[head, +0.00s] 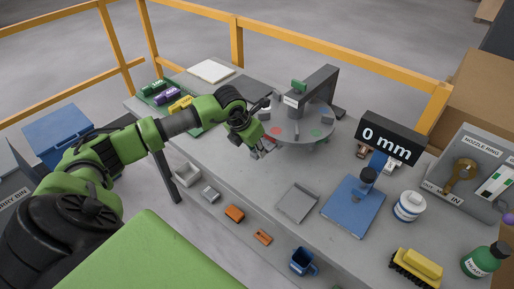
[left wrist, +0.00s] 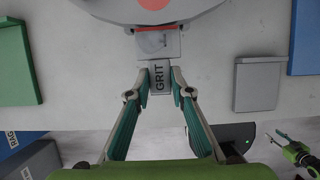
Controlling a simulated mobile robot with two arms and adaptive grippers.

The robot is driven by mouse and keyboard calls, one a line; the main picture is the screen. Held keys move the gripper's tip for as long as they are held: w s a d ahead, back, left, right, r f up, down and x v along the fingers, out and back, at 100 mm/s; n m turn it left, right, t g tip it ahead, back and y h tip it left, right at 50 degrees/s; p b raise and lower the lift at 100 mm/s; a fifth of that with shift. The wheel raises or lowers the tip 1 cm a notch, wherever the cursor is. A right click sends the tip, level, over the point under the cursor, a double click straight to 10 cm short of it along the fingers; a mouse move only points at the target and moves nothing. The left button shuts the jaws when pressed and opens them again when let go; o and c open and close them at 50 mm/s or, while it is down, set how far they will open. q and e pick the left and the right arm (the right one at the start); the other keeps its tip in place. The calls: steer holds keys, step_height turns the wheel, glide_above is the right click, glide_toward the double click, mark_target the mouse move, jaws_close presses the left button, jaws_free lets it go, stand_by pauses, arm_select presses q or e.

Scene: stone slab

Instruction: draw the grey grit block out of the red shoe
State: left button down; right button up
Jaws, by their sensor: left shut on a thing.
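In the left wrist view a grey block marked GRIT (left wrist: 160,88) lies between my left gripper's fingertips (left wrist: 160,94), which are shut on its sides. Its far end meets a pale grey holder (left wrist: 158,46) with a red strip (left wrist: 155,29), seemingly the red shoe, at the rim of the round disc (left wrist: 190,8). I cannot tell whether any of the block is still inside. In the head view my left gripper (head: 258,151) is at the disc's near left edge and hides the block and shoe. A green arm end, apparently my right gripper (left wrist: 284,138), shows small in the left wrist view.
The disc (head: 311,137) carries coloured patches under a grey bridge (head: 318,88). A black display (head: 391,138) reads 0 mm. A grey tray (head: 297,205), a blue plate (head: 350,208) and small blocks (head: 235,213) lie nearby on the slab or along its front edge.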

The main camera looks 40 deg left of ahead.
arm_select(q)
steer(key=c, duration=1.7)
jaws_free()
steer(key=shift+r, duration=0.1)
steer(key=v, duration=1.1)
steer(key=shift+s+r, duration=0.2)
steer(key=shift+r, duration=0.15)
arm_select(e)
steer(key=shift+d, duration=0.1)
